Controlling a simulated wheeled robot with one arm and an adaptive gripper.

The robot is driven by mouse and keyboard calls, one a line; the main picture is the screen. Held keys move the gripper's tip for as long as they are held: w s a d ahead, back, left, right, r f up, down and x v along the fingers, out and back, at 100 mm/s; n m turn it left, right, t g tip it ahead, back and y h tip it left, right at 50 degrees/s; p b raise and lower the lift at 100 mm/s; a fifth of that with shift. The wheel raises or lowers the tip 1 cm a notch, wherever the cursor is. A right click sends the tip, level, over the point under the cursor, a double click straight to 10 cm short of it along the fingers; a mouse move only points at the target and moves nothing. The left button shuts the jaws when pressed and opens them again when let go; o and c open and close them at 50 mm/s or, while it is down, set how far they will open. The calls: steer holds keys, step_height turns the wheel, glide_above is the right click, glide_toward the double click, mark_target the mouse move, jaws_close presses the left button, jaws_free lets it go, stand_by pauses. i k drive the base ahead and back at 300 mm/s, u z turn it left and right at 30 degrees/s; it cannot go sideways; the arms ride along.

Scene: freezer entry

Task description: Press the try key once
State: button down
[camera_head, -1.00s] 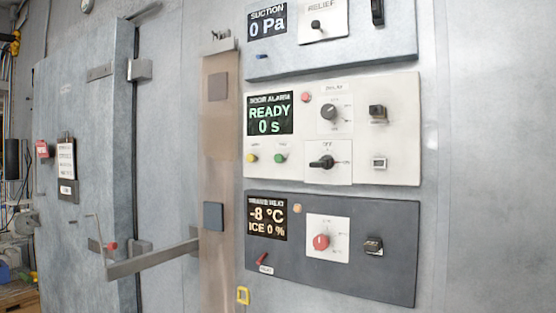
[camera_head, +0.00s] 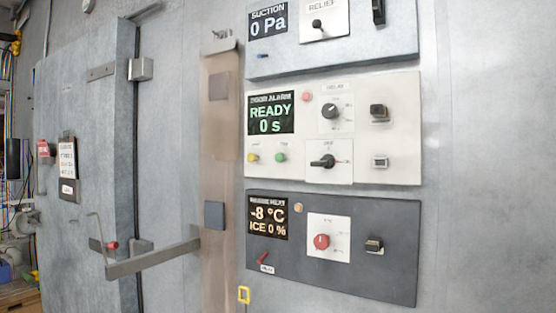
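The door alarm panel (camera_head: 400,100) is white and reads READY and 0 s on its display (camera_head: 271,113). Below the display are a yellow button (camera_head: 251,157) and a green button (camera_head: 280,157) with small labels. The labels are too blurred to tell which one is the try key. My gripper is not in view.
Above is a grey suction panel (camera_head: 350,65) reading 0 Pa. Below is a dark heater panel (camera_head: 390,275) reading -8 °C and ICE 0 %, with a red knob (camera_head: 321,241). At left are the freezer door (camera_head: 90,150) and a protruding metal handle bar (camera_head: 150,260).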

mark_target(279, 158)
steer(key=k, duration=1.35)
steer(key=u, duration=0.6)
steer(key=i, duration=0.55)
steer(key=u, duration=0.85)
steer(key=i, duration=1.5)
steer(key=z, duration=0.75)
